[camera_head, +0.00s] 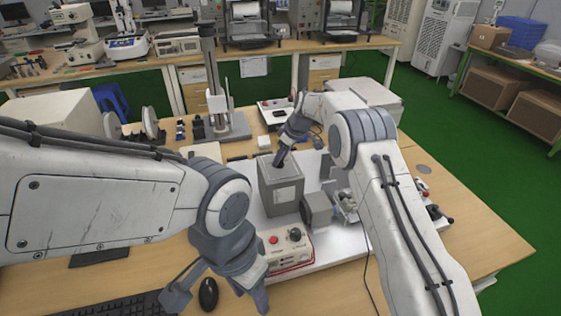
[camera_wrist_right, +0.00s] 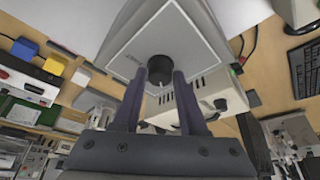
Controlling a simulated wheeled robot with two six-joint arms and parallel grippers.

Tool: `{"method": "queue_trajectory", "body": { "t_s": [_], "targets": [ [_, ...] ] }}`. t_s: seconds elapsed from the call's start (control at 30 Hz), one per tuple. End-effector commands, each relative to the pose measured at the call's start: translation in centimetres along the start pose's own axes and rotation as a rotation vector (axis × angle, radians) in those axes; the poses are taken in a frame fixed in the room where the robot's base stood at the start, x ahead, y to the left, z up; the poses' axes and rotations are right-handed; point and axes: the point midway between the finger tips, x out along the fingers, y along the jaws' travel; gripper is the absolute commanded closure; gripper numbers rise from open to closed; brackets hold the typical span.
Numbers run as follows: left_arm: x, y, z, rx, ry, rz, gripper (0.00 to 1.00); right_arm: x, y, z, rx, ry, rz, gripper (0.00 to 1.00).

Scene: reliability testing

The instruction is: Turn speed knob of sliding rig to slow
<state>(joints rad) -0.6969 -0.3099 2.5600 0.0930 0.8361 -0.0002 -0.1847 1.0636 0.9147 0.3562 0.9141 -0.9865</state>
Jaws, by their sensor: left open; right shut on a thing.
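A tall grey box (camera_head: 281,196) stands on the white base of a rig in the middle of the table. In the right wrist view its face (camera_wrist_right: 185,45) carries a round black knob (camera_wrist_right: 160,69). My right gripper (camera_head: 279,158) points down at the top of this box. Its two dark fingers (camera_wrist_right: 159,88) are shut on the knob, one on each side; the knob's pointer is not readable. My left gripper (camera_head: 215,297) is open and empty, low in the head view near the computer mouse. A control box (camera_head: 290,252) with a red button and a black knob (camera_head: 294,235) sits to its right.
A black mouse (camera_head: 208,294) and keyboard (camera_head: 115,305) lie at the front left. A grey motor-like block (camera_head: 317,209) stands right of the grey box. A column stand (camera_head: 214,95) rises behind. The table's right front corner is clear.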

Motion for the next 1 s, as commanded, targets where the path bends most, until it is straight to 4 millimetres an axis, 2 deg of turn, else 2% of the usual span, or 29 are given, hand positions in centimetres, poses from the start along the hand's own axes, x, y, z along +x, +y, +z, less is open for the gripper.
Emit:
{"method": "queue_trajectory", "body": {
  "t_s": [0.3,0.73,0.77,0.8,0.83,1.0],
  "targets": [
    [0.39,-0.03,0.02,0.000,0.000,0.000,0.50,-0.03,0.06,-0.05,-0.077,0.000,-0.031,1.00],
    [0.40,-0.03,0.02,0.000,0.000,0.000,0.50,-0.04,0.05,-0.03,-0.086,-0.001,-0.034,1.00],
    [0.40,-0.03,0.02,0.000,0.000,0.000,0.50,-0.03,0.05,-0.03,-0.085,-0.001,-0.034,0.51],
    [0.40,-0.03,0.02,0.000,0.000,0.000,0.50,-0.03,0.05,-0.03,-0.085,-0.001,-0.034,0.35],
    [0.40,-0.03,0.02,0.000,0.000,0.000,0.50,-0.03,0.05,-0.03,-0.085,-0.001,-0.034,0.28],
    [0.40,-0.03,0.02,0.000,0.000,0.000,0.50,-0.02,0.05,-0.01,-0.084,-0.001,-0.034,0.28]
  ]
}}
